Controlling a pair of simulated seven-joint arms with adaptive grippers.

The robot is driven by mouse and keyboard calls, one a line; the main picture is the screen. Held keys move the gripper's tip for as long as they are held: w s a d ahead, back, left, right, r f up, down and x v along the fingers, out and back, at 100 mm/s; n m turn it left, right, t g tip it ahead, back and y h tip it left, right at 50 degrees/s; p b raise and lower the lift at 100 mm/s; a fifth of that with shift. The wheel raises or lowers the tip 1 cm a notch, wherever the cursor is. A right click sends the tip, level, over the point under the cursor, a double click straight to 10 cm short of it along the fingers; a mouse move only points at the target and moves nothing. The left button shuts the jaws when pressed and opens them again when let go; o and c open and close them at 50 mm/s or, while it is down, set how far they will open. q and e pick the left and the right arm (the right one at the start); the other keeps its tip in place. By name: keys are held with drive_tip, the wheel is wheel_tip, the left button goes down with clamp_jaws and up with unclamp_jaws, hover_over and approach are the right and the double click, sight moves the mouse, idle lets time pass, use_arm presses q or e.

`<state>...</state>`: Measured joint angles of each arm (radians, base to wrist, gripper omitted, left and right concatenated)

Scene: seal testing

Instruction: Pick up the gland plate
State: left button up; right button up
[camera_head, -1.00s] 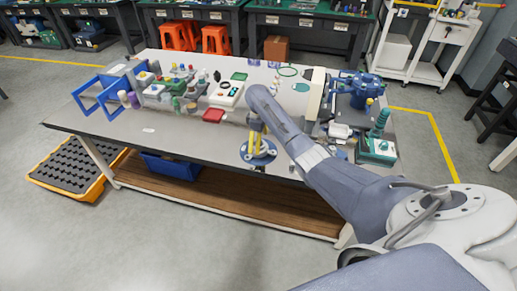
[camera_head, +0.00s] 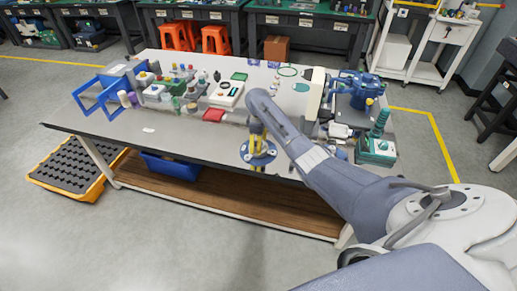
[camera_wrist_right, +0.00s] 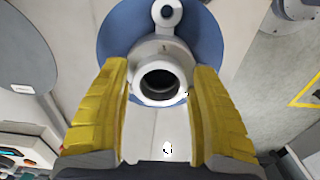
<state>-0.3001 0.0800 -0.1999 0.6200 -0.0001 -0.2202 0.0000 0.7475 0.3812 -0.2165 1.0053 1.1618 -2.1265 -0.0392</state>
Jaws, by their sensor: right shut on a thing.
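The gland plate is a blue disc (camera_head: 270,153) with a raised grey centre, near the table's front edge in the head view. In the right wrist view its blue flange (camera_wrist_right: 118,38) lies behind a grey round boss (camera_wrist_right: 160,48) with a dark central hole. My right gripper (camera_head: 257,145) has yellow fingers pointing down at the plate. In the right wrist view the fingers (camera_wrist_right: 162,85) stand on both sides of the boss, shut on it. Whether the plate touches the table cannot be told. My left gripper is not in view.
A blue machine (camera_head: 358,88) and a green-based device (camera_head: 377,148) stand at the right. The front-left tabletop is mostly bare.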

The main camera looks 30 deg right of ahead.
drive_tip(key=shift+s+f, duration=0.1)
drive_tip(key=shift+f, duration=0.05)
drive_tip(key=c, duration=0.7)
